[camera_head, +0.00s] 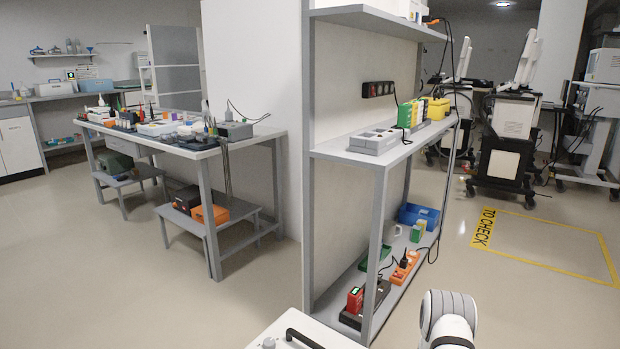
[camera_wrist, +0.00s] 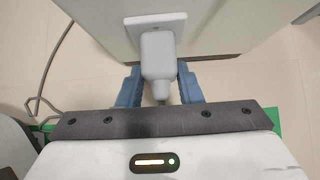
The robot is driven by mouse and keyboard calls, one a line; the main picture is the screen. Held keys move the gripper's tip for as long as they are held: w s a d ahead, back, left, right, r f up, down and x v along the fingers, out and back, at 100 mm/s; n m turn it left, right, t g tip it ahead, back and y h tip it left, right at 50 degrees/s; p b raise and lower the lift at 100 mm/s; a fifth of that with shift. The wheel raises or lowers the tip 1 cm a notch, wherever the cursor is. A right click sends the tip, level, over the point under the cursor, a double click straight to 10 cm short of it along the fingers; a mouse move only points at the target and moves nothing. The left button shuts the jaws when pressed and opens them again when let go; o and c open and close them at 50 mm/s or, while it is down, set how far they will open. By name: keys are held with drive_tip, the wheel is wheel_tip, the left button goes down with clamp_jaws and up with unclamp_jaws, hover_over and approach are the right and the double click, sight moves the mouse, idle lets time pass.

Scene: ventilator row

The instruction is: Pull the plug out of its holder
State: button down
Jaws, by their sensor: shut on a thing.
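In the wrist view, a white plug (camera_wrist: 158,54) sits against a flat pale holder plate (camera_wrist: 155,18) on a light grey body. The plug's prongs are hidden, and I see no clear gap between plug and plate. My gripper (camera_wrist: 159,72) has its two blue fingers on either side of the plug's body and is shut on it. A short grey cord leaves the plug toward my palm. I cannot make out the plug, its holder or my gripper in the head view.
A loose grey cable (camera_wrist: 52,72) hangs at the left of the wrist view. The head view shows a shelf rack (camera_head: 334,151) with a power strip (camera_head: 377,89), a workbench (camera_head: 205,152) at left and wheeled machines (camera_head: 508,140) at back right. The floor between is open.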

drive_tip(key=shift+d, duration=0.15)
drive_tip(key=shift+s+d, duration=0.75)
drive_tip(key=shift+d, duration=0.25)
drive_tip(key=shift+s+d, duration=0.75)
drive_tip(key=shift+d, duration=0.2)
